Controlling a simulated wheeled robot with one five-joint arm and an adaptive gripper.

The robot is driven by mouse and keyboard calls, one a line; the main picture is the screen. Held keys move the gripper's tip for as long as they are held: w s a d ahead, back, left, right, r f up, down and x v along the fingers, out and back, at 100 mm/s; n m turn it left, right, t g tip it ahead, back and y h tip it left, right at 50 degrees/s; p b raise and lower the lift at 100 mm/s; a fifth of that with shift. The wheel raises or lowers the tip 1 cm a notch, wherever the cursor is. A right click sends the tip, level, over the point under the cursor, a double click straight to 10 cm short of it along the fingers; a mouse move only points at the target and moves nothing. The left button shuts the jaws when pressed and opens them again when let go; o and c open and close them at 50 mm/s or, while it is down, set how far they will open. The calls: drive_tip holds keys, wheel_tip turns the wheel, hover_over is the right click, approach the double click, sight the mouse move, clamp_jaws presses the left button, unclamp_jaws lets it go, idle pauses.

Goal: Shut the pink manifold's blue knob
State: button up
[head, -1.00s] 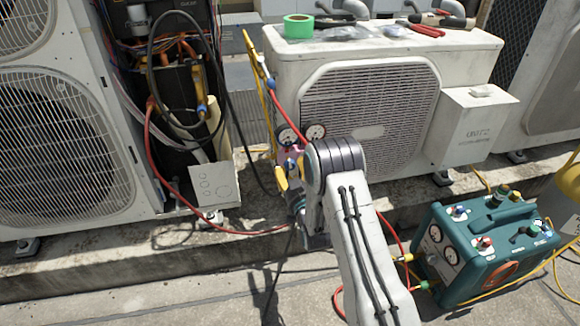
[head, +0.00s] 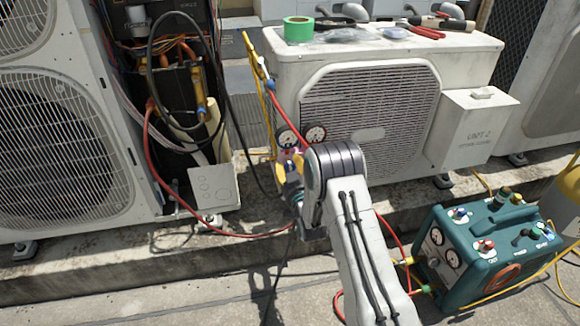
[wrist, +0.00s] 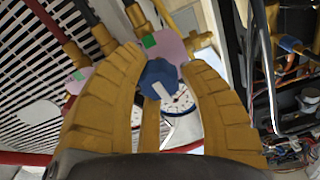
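The pink manifold (head: 291,154) hangs in front of the middle condenser, with two round gauges above it in the head view. In the wrist view, its pink body (wrist: 171,47) lies just beyond my fingertips. The blue knob (wrist: 158,76) has a pale mark and sits between the yellow fingertips of my gripper (wrist: 162,66). The fingers stand on either side of the knob with little room; firm contact cannot be made out. In the head view my gripper (head: 287,170) is at the manifold, and my arm and fingers hide the knob.
A red hose (head: 285,112) and yellow hose (head: 258,60) run to the manifold. The middle condenser (head: 470,50) stands behind it. An opened unit with a dark hose (head: 150,70) is left. A teal recovery machine (head: 490,245) stands at lower right.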

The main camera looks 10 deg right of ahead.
clamp_jaws()
drive_tip(key=shift+r, duration=0.1)
drive_tip(key=shift+r+m, duration=0.1)
drive_tip(key=shift+m, duration=0.4)
drive_tip(key=shift+w, duration=0.1)
drive_tip(key=shift+o, duration=0.8)
unclamp_jaws()
drive_tip(key=shift+o, duration=1.4)
drive_tip(key=s, duration=1.2)
